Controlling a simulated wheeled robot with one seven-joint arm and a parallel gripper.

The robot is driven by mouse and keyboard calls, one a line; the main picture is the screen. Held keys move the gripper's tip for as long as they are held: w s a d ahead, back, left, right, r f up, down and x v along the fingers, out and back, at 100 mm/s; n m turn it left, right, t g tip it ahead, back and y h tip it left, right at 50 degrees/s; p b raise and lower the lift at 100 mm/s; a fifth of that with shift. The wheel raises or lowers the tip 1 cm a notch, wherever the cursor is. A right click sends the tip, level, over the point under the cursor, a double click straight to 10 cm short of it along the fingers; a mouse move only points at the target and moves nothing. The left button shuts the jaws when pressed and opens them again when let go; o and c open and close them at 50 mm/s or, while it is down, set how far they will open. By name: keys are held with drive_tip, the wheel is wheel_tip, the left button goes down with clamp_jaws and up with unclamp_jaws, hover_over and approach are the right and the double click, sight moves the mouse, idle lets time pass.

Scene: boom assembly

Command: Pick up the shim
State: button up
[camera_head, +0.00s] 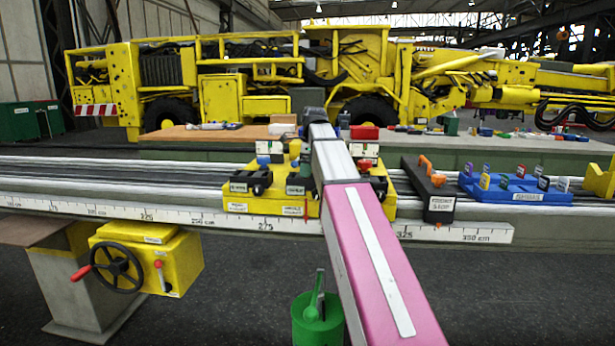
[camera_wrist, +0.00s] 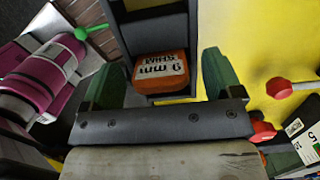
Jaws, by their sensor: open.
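The shim (camera_wrist: 160,74) is an orange block with a white label bearing "mm" and "SHIM". In the wrist view it sits at the end of a dark slotted holder (camera_wrist: 160,30), near the picture's middle. My gripper (camera_wrist: 162,80) is open, with one green finger to the left of the shim and one to the right. Gaps show on both sides, and I see no contact. I cannot tell how deep the fingers reach beside it. In the head view my pink and white arm covers the gripper and the shim.
The yellow fixture (camera_head: 235,206) sits on the long rail with a ruler strip (camera_head: 460,233). A black block with an orange handle (camera_head: 440,205) and a blue tray (camera_head: 530,196) stand to its right. Red knobs (camera_wrist: 278,88) stick out right of the gripper.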

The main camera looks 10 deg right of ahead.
drive_tip(key=c, duration=0.9)
drive_tip(key=shift+r, duration=0.15)
